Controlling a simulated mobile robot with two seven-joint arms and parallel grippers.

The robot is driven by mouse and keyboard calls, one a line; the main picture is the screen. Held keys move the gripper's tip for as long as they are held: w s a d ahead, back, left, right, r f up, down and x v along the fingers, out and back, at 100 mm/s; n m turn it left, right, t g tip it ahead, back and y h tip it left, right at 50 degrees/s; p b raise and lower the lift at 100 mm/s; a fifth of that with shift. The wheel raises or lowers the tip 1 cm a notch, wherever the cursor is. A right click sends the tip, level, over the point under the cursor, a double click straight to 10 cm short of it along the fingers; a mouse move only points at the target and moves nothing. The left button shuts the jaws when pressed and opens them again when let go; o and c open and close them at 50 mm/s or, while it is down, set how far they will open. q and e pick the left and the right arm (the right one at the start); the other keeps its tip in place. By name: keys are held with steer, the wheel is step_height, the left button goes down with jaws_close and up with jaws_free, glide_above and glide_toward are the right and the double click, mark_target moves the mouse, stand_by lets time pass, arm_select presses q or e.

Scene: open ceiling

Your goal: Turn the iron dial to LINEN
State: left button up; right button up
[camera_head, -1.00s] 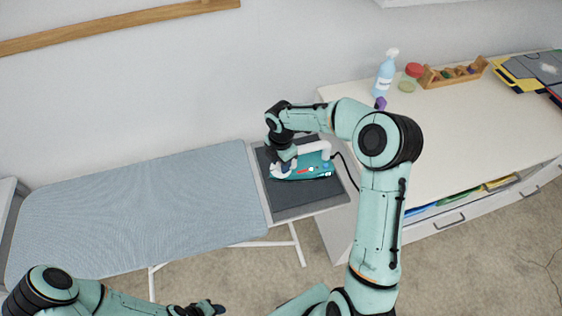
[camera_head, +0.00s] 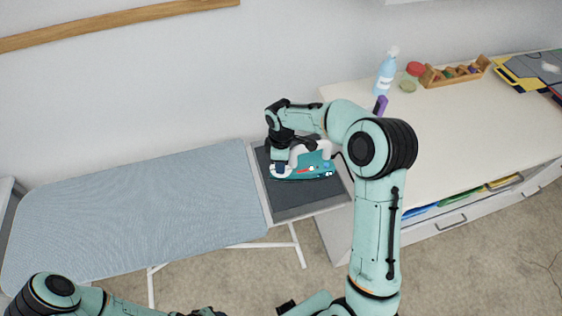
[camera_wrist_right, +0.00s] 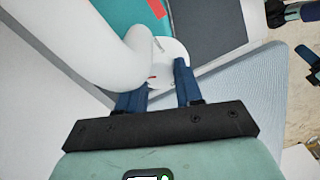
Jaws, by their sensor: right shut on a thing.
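The teal iron (camera_head: 312,170) with a white handle (camera_head: 325,149) lies on the dark grey rest plate (camera_head: 303,203) at the right end of the ironing board. My right gripper (camera_head: 281,168) points down at the iron's left end. In the right wrist view its two blue fingers (camera_wrist_right: 160,85) straddle a white rounded part (camera_wrist_right: 172,60) beside the white handle (camera_wrist_right: 112,45); a small orange mark shows there. The gripper is shut on this part, which seems to be the dial. The dial's lettering cannot be read. My left gripper (camera_head: 207,311) is low at the bottom edge, mostly cut off.
The blue-grey ironing board (camera_head: 140,215) extends left. A white cabinet (camera_head: 450,125) stands right, with a spray bottle (camera_head: 385,72), a purple object (camera_head: 381,105), a wooden rack (camera_head: 450,76) and folders (camera_head: 525,75). A dark cord runs from the iron toward the cabinet.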

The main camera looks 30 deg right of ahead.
arm_select(q)
steer(key=shift+f, duration=0.1)
arm_select(e)
steer(key=shift+m, duration=0.6)
steer(key=o, duration=1.1)
steer(key=shift+c, duration=0.2)
steer(key=shift+r, duration=0.1)
arm_select(q)
steer(key=shift+w+r+p, duration=0.55)
steer(key=shift+w+r, duration=0.15)
steer(key=shift+r, duration=0.15)
arm_select(e)
step_height(320, 180, up, 13)
steer(key=shift+r, duration=0.15)
